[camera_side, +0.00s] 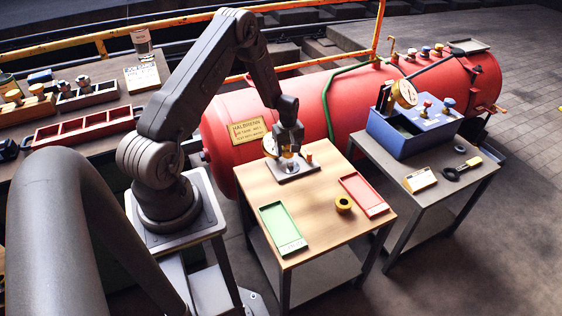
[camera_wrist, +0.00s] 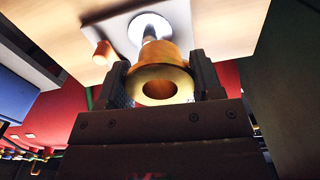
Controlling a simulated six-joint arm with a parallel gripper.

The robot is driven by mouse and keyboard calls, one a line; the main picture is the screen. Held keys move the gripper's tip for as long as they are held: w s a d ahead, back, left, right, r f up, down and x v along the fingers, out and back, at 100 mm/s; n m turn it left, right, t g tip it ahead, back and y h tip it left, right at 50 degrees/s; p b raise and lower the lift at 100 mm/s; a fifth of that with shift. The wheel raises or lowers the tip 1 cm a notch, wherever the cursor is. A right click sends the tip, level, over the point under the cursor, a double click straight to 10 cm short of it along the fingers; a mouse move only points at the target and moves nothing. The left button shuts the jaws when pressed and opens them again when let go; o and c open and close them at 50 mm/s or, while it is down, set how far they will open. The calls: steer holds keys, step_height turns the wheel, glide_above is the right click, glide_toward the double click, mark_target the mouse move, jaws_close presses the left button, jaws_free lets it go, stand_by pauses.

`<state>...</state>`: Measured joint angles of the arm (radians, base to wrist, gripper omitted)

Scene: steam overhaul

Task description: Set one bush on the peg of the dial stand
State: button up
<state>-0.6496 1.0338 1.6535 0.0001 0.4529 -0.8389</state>
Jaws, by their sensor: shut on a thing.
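The dial stand (camera_side: 296,167) is a grey plate on the wooden table, with a pale round dial at its left and a small copper-coloured knob (camera_side: 309,158). My gripper (camera_side: 288,148) is over the stand, pointing down. In the wrist view my gripper (camera_wrist: 160,85) is shut on a brass bush (camera_wrist: 165,66), with its bore facing the camera. A grey peg (camera_wrist: 149,32) with a pale round base shows just beyond the bush. I cannot tell whether the bush is around the peg's end. A second brass bush (camera_side: 344,204) stands on the table.
A green tray (camera_side: 282,229) lies at the table's front left and a red tray (camera_side: 364,195) at its right; both look empty. A red tank (camera_side: 330,100) is behind. A blue box (camera_side: 413,130) stands on a side table at right.

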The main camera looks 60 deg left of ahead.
mark_target(291, 161)
steer(key=shift+w+a+r+n, duration=0.2)
steer(key=shift+w+a+n, duration=0.4)
steer(key=shift+w+a, duration=0.4)
steer(key=shift+w+a+f, duration=0.1)
steer(key=shift+w+a, duration=0.05)
steer(key=shift+w, duration=0.05)
steer(key=shift+f, duration=2.2)
steer(key=shift+f, duration=1.25)
steer(key=shift+f, duration=0.35)
steer(key=shift+f, duration=0.15)
steer(key=shift+c, duration=0.5)
steer(key=shift+f, duration=0.2)
steer(key=shift+f, duration=0.15)
